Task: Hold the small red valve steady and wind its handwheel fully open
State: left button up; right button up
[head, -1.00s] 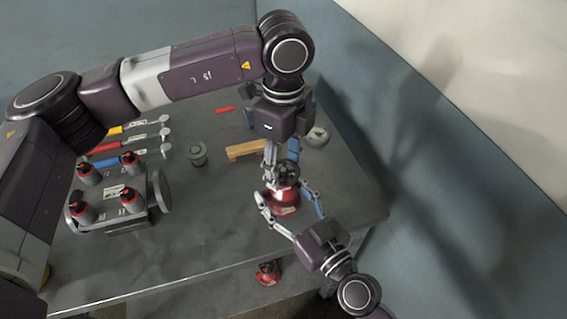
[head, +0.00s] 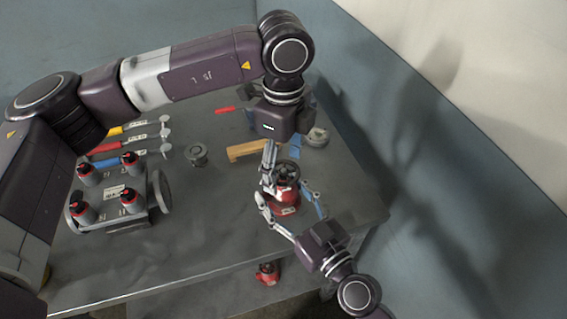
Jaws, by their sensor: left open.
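The small red valve (head: 285,208) stands upright near the right end of the grey table, with its dark handwheel (head: 287,170) on top. My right gripper (head: 284,194) reaches in from the lower right, with one finger on each side of the valve body, and appears closed on it. My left gripper (head: 268,184) points down from above, open, its fingers at the left side of the handwheel. The fingers overlap in the picture, so whether they touch the wheel is not clear.
A wooden block (head: 245,151), a grey round part (head: 197,152) and a roll-like item (head: 317,137) lie nearby. Another red valve (head: 268,273) is below the table edge.

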aim_at(284, 170)
jog(key=shift+f, duration=0.1)
pick_arm(q)
notch_tip(284, 170, up, 12)
dwell(0.5)
pick_arm(e)
jog(key=o, duration=2.1)
jog(key=shift+o, duration=0.2)
jog(key=shift+s, duration=0.15)
